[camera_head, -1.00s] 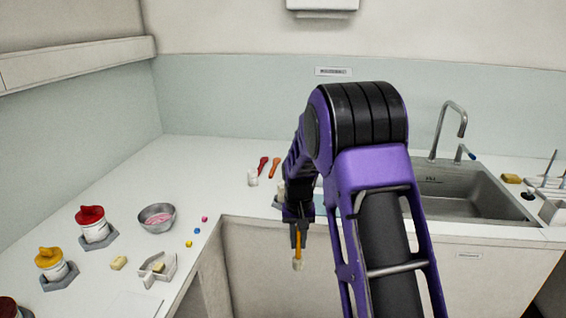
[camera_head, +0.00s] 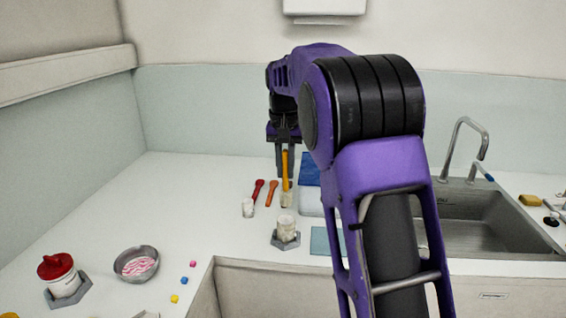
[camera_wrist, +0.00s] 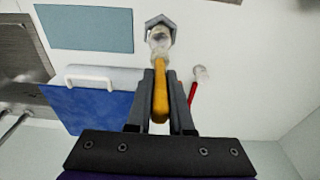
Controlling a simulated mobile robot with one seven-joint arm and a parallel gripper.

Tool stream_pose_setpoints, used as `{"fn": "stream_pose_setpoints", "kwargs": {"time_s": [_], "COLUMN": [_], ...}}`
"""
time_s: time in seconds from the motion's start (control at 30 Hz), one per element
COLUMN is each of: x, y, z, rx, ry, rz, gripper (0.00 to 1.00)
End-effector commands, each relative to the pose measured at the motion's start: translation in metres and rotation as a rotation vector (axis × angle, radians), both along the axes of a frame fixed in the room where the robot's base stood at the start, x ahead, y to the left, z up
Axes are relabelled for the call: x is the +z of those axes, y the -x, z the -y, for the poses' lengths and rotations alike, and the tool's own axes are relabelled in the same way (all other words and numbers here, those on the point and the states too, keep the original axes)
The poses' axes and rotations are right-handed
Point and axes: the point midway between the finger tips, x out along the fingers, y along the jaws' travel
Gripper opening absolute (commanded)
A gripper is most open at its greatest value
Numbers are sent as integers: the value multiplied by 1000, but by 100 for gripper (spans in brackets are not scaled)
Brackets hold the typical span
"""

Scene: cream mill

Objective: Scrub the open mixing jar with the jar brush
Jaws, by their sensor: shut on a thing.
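My gripper (camera_head: 285,172) is shut on the yellow-orange handle of the jar brush (camera_head: 285,183). The brush hangs down with its pale bristle head at the bottom, above the back of the counter. An open, whitish jar (camera_head: 286,224) stands upright on a grey hexagonal base (camera_head: 285,240), nearer the camera than the brush. In the wrist view the brush handle (camera_wrist: 160,100) lies between the fingers (camera_wrist: 160,78). Its pale head overlaps the jar, whose hexagonal base (camera_wrist: 168,22) shows; I cannot tell if they touch.
A red-handled brush (camera_head: 257,190) and an orange-handled one (camera_head: 271,192) lie left of my gripper. A blue panel (camera_head: 309,170) stands at right, with the sink (camera_head: 460,225) beyond. A steel bowl (camera_head: 136,265) and red-lidded jar (camera_head: 62,278) sit at left. Left back counter is clear.

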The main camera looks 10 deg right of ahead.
Motion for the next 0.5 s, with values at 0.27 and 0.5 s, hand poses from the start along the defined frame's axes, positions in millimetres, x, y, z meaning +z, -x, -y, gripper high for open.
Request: {"fn": "stream_pose_setpoints", "kwargs": {"time_s": [0.27, 0.5], "x": [-14, -33], "y": [0, 0], "z": [0, 0], "rx": [1, 1], "ry": [0, 0], "rz": [-2, -1], "gripper": [0, 0]}}
